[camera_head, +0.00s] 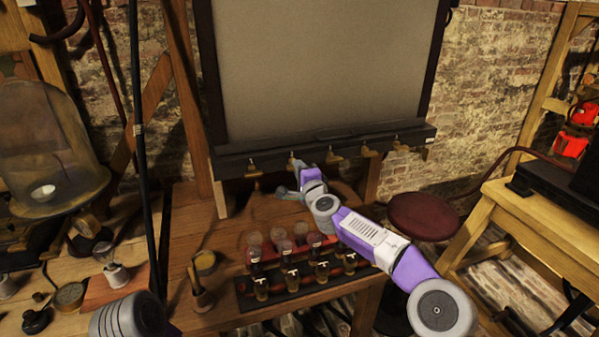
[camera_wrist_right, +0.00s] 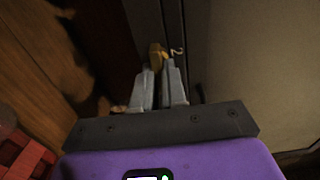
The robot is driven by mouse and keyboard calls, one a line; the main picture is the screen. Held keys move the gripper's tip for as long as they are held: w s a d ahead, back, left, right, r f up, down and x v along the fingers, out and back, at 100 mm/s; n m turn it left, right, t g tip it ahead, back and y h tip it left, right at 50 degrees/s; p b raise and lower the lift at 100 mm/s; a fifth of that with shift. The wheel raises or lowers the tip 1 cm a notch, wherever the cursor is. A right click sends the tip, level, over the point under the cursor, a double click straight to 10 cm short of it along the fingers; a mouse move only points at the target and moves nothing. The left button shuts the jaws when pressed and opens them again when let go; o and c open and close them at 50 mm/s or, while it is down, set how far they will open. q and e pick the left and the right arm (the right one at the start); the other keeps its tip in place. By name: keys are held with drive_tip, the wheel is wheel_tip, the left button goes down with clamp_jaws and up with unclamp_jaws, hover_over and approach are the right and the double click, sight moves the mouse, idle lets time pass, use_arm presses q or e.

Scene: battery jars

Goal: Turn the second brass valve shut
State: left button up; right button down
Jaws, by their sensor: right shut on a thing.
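A row of several brass valves runs along the dark rail under the large grey panel. The first valve (camera_head: 252,169) is at the left end. The second brass valve (camera_head: 294,161) is at my right gripper (camera_head: 296,168), whose arm reaches in from the lower right. In the right wrist view my right gripper (camera_wrist_right: 163,66) has its pale fingers closed on the brass valve handle (camera_wrist_right: 156,52); the fingers partly hide it. The third valve (camera_head: 336,153) is just to the right and free. My left gripper is out of view.
Below the rail, a wooden table (camera_head: 215,245) carries several battery jars (camera_head: 283,243) and a black rack (camera_head: 300,292) of small jars. A glass bell jar (camera_head: 45,150) stands far left. A round dark red stool (camera_head: 425,215) is at the right.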

idle(0.4)
drive_tip(key=c, duration=1.2)
unclamp_jaws()
drive_tip(key=shift+s, duration=0.15)
drive_tip(key=shift+b+v, duration=0.75)
drive_tip(key=shift+v, duration=2.95)
